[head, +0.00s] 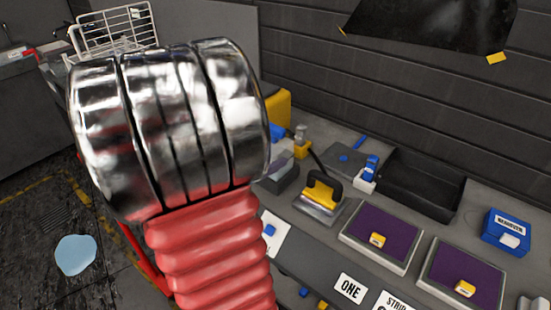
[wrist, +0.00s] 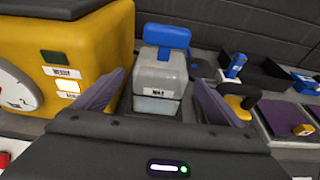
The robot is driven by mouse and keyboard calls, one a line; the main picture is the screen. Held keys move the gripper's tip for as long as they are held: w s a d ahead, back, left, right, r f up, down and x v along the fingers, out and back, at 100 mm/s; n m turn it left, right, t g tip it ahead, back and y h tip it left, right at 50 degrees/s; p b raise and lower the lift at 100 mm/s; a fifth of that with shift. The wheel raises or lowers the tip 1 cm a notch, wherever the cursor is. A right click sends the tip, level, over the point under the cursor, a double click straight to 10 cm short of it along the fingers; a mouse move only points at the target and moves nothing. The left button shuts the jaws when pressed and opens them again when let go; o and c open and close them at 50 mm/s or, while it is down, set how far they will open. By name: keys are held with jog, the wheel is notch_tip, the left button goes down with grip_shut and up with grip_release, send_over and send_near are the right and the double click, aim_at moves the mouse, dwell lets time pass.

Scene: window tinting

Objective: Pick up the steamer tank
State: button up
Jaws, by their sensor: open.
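The steamer tank (wrist: 158,75), a grey box-shaped tank with a blue cap and a small dark-lettered label, stands upright beside the yellow steamer in the wrist view. My gripper (wrist: 158,80) is open, with one purple-grey finger on each side of the tank's lower body. A gap shows on both sides, clearer on the right. The tank's base is partly hidden by my gripper's body. In the head view my red and chrome arm hides most of the tank.
The yellow steamer (wrist: 70,45) with a dial stands close left of the tank. A yellow-handled tool (head: 322,190), a black open bin (head: 415,183), two purple-topped trays (head: 380,235) and a blue box (head: 507,232) lie to the right. A dark wall stands behind.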

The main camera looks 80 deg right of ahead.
jog(key=shift+s+d+f, duration=0.15)
jog(key=shift+s+d, duration=0.05)
jog(key=shift+d, duration=0.25)
jog(key=x, duration=0.5)
jog(key=shift+s+d, duration=0.1)
jog(key=shift+s, duration=0.05)
dwell(0.6)
jog(key=c, duration=1.5)
jog(key=shift+r, duration=0.35)
notch_tip(320, 180, up, 10)
jog(key=shift+f, duration=0.15)
